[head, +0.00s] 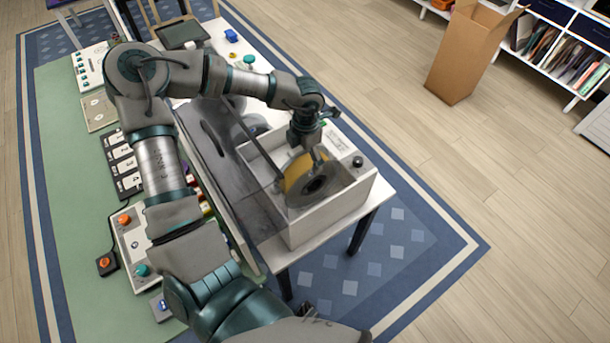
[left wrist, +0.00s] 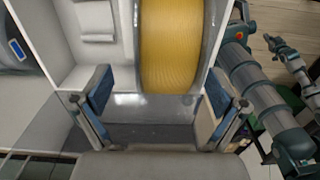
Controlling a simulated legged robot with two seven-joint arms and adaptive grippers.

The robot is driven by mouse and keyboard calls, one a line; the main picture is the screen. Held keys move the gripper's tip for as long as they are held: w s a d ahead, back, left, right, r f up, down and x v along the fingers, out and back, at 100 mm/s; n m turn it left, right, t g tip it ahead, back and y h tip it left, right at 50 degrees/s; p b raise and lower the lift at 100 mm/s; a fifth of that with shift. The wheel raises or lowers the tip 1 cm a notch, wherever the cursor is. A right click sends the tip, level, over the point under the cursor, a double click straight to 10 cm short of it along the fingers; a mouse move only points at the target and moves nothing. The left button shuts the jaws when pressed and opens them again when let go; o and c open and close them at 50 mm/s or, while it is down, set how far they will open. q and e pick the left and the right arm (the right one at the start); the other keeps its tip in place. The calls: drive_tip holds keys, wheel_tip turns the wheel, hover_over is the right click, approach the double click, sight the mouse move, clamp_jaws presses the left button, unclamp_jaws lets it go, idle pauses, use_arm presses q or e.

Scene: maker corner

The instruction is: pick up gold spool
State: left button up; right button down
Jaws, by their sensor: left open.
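The gold spool (head: 297,172), with gold filament between grey flanges, stands upright in an open white box (head: 335,208) on the white table. In the left wrist view the spool (left wrist: 168,45) fills the upper middle. My left gripper (head: 310,152) is over the box, close above the spool. In the left wrist view its two fingers (left wrist: 158,112) are spread wide, with nothing held between them. The spool lies just beyond the gap between them. In the head view the fingers partly cover the spool.
The box walls stand close around the spool. A clear smoky panel (head: 235,180) stands left of the box. A black knob (head: 358,161) is at the box's right corner. A cardboard box (head: 465,55) stands on the floor, with a shelf (head: 560,50) behind it.

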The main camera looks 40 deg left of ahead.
use_arm(q)
drive_tip(key=shift+d+f, duration=0.2)
drive_tip(key=shift+f, duration=0.35)
drive_tip(key=shift+w+d+f, duration=0.1)
drive_tip(key=shift+d+f, duration=0.1)
drive_tip(key=shift+d, duration=0.4)
drive_tip(key=shift+r, duration=0.1)
drive_tip(key=c, duration=0.6)
drive_tip(key=shift+a, duration=0.5)
clamp_jaws()
drive_tip(key=shift+d, duration=0.15)
